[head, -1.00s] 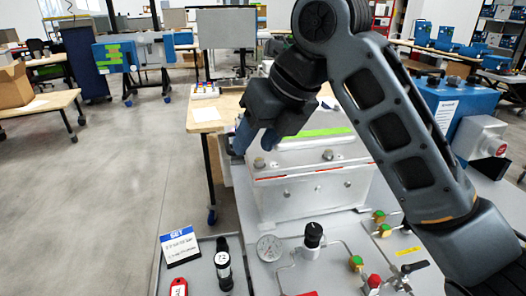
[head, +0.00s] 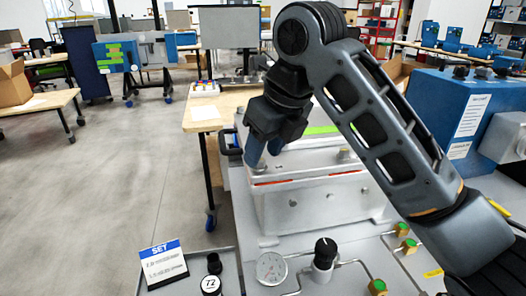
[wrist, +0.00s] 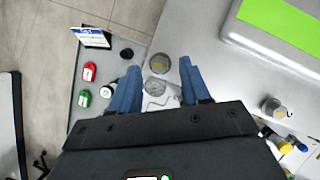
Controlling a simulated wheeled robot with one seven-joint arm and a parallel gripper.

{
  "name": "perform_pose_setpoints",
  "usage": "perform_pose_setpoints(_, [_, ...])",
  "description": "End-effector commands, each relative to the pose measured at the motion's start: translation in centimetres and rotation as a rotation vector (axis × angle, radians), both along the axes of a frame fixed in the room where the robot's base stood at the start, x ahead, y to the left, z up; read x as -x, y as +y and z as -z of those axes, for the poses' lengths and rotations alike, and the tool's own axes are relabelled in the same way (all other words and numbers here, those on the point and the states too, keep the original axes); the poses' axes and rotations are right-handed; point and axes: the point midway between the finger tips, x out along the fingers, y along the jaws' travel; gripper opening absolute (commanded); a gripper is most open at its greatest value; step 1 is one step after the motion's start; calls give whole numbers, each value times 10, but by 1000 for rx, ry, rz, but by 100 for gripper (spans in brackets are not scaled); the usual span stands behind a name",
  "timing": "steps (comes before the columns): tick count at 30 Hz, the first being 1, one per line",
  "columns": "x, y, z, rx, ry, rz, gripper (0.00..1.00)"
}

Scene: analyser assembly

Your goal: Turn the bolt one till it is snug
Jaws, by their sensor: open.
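A metal box (head: 310,205) with a silver lid stands on the workbench. My gripper (head: 264,155) points down over the lid's near left corner, its blue fingers apart and empty. In the wrist view a round bolt head (wrist: 159,63) shows in the gap between the fingertips (wrist: 160,68), with clear space on both sides. In the head view my fingers hide this bolt. A second bolt (head: 344,154) stands to the right on the lid; it also shows in the wrist view (wrist: 273,108). I cannot read which bolt is numbered one.
A card marked SET (head: 163,263) and a black tool marked 72 (head: 211,284) are in a grey tray at the lower left. A gauge (head: 271,268), black knob (head: 325,250) and pipes lie before the box. A blue machine (head: 452,112) stands at the right.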

Motion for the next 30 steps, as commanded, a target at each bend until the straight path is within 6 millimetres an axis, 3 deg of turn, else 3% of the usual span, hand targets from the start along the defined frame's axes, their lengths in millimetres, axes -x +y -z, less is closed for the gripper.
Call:
perform_pose_setpoints(4, [-3,3,11,0,0,1,47])
perform_pose_setpoints(13, [-4,4,13,0,-1,0,47])
perform_pose_setpoints(27, [-4,4,13,0,-1,0,3])
perform_pose_setpoints(30, [-4,4,13,-1,-1,0,0])
